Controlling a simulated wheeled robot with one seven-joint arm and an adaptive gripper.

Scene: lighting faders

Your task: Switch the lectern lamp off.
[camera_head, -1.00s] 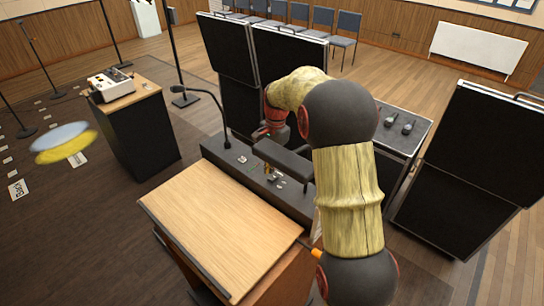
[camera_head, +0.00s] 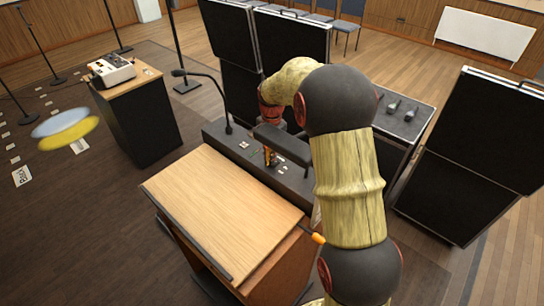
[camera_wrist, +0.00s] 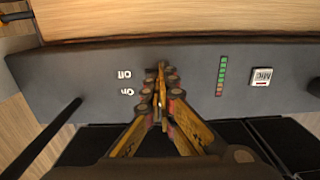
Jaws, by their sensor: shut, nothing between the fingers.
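The lectern's dark control panel (camera_head: 235,150) runs along the back of its wooden top (camera_head: 225,205). In the wrist view the panel (camera_wrist: 195,105) carries printed "Off" (camera_wrist: 125,75) and "On" (camera_wrist: 127,91) labels, upside down. My gripper (camera_wrist: 162,78) is shut and empty, its tips at the panel just right of these labels. The tips cover the spot beside the labels, so any switch there is hidden. I cannot tell whether they touch the panel. My gripper also shows in the head view (camera_head: 269,158). A gooseneck fitting (camera_head: 212,84) rises from the panel's left; I cannot tell if it is the lamp.
A coloured level meter (camera_wrist: 222,76) and a "Mic" label (camera_wrist: 262,76) lie right of my gripper. A black side stand (camera_head: 140,115) bears a white device (camera_head: 111,71). Black cases (camera_head: 470,150) stand at the right. Open floor (camera_head: 60,235) lies at the left.

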